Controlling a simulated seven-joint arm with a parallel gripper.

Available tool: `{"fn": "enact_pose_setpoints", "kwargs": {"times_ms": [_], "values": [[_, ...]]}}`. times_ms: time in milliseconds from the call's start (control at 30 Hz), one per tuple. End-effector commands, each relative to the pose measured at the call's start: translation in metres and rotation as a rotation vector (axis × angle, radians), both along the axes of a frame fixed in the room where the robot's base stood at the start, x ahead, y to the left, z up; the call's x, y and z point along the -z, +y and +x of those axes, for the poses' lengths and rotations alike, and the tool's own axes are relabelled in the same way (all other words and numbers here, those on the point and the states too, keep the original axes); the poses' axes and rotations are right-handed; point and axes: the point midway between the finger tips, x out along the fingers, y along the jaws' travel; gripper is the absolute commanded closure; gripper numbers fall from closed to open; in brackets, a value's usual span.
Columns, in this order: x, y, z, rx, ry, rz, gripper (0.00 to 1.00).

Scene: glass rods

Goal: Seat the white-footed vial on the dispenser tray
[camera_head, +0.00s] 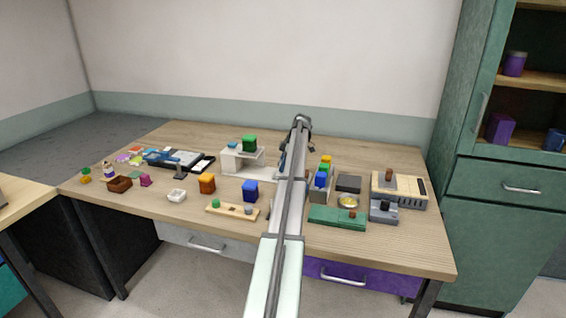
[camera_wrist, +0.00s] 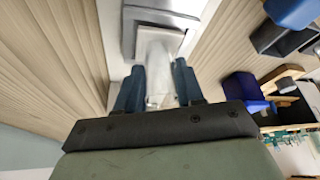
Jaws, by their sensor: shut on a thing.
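My gripper (camera_wrist: 160,84) has its two dark blue fingers shut on a pale, see-through vial (camera_wrist: 158,60) in the wrist view. The vial's far end reaches the edge of a grey square tray (camera_wrist: 129,38), which sits on a white base. I cannot tell whether the vial touches the tray or is above it, and its white foot is not clear. In the head view the white dispenser (camera_head: 231,160) stands left of my arm with a green block on top. My gripper (camera_head: 283,158) is mostly hidden there by my own arm, and the vial is not visible.
The table's back strip is mostly clear.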

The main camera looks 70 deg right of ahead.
Motion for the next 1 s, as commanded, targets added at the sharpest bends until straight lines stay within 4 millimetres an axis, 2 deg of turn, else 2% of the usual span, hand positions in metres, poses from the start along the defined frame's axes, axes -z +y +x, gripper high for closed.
{"fn": "enact_pose_setpoints", "kwargs": {"times_ms": [300, 333, 600, 867, 1000], "values": [[0.0012, -0.0001, 0.0001, 0.000, 0.000, -0.001, 0.93], [0.0012, -0.0001, 0.0001, 0.000, 0.000, -0.001, 0.60], [0.0011, -0.0001, 0.0001, 0.000, 0.000, -0.001, 0.34], [0.0007, -0.0003, -0.0002, 0.000, 0.000, -0.001, 0.33], [-0.0064, -0.0017, -0.0029, 0.000, 0.000, -0.001, 0.33]]}}
